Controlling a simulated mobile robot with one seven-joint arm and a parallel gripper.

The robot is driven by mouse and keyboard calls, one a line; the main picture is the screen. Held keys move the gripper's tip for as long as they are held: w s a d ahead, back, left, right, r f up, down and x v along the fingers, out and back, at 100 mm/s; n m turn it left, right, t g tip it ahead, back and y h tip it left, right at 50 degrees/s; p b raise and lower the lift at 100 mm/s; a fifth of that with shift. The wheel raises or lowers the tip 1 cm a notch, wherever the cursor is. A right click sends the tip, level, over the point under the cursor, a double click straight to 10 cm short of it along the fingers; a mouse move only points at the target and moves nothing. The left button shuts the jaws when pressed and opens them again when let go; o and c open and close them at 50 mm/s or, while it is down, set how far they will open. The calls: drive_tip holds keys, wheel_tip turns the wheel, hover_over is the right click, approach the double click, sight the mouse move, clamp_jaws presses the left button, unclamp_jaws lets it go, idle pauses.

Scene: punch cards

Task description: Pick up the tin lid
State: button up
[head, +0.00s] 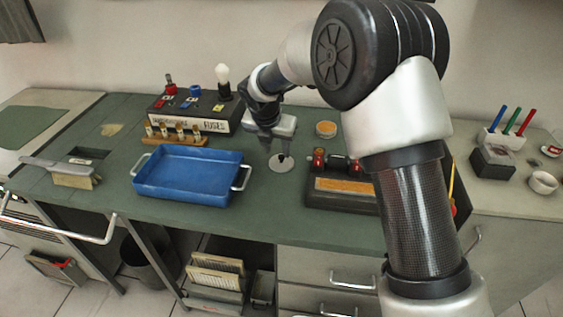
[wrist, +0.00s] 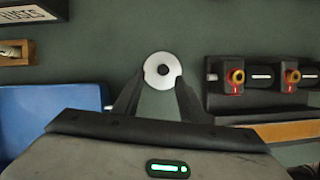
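The tin lid (head: 280,166) is a small silvery-white disc lying flat on the green bench top, right of the blue tray. In the wrist view the lid (wrist: 152,66) shows a small dark spot at its middle. My gripper (head: 280,151) points down just over the lid. In the wrist view the fingers of my gripper (wrist: 160,80) are apart, with their tips at the lid's left and right edges. I cannot tell whether they touch it.
A blue tray (head: 187,193) with metal handles stands close on the left. A dark box with red-ended parts (head: 320,190) is close on the right. A round tin with an orange top (head: 326,129) and a fuse box (head: 190,118) stand behind.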

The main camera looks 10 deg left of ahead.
sight(281, 157)
drive_tip(key=x, duration=0.4)
drive_tip(key=shift+w+d+f, duration=0.1)
drive_tip(key=shift+d+f, duration=0.1)
drive_tip(key=shift+d, duration=0.05)
clamp_jaws()
